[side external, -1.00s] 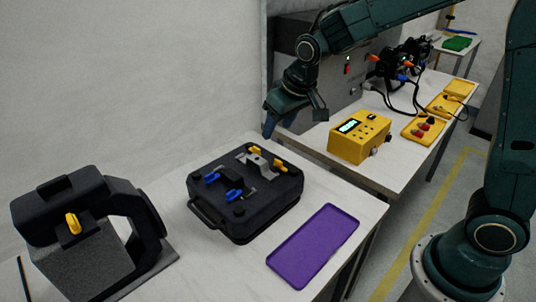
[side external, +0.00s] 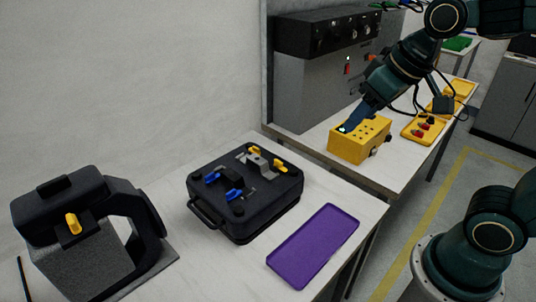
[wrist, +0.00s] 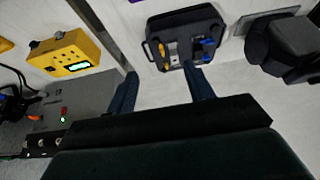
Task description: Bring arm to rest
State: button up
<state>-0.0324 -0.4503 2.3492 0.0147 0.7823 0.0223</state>
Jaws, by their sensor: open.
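My gripper (wrist: 163,88) shows in the wrist view with its two dark blue fingers spread apart and nothing between them. In the side view my gripper (side external: 352,118) hangs fingers-down, in front of or over the yellow box with a lit display (side external: 362,146); I cannot tell whether they touch. In the wrist view the yellow box (wrist: 62,52) is well to the left of the fingers. The black case (side external: 243,205) with blue and yellow clamps lies on the near table, and it also shows beyond the fingers in the wrist view (wrist: 184,20).
A purple tray (side external: 314,246) lies beside the case. A black C-shaped fixture (side external: 85,225) stands at the near left. A grey cabinet with knobs (side external: 325,75) stands against the wall. Yellow trays (side external: 432,124) with small parts are behind the box. A gap separates the two tables.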

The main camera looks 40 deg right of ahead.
jog(key=s, duration=0.8)
jog(key=shift+s+d+f, duration=0.15)
jog(key=shift+d+f, duration=0.1)
jog(key=shift+f, duration=0.05)
dwell(1.4)
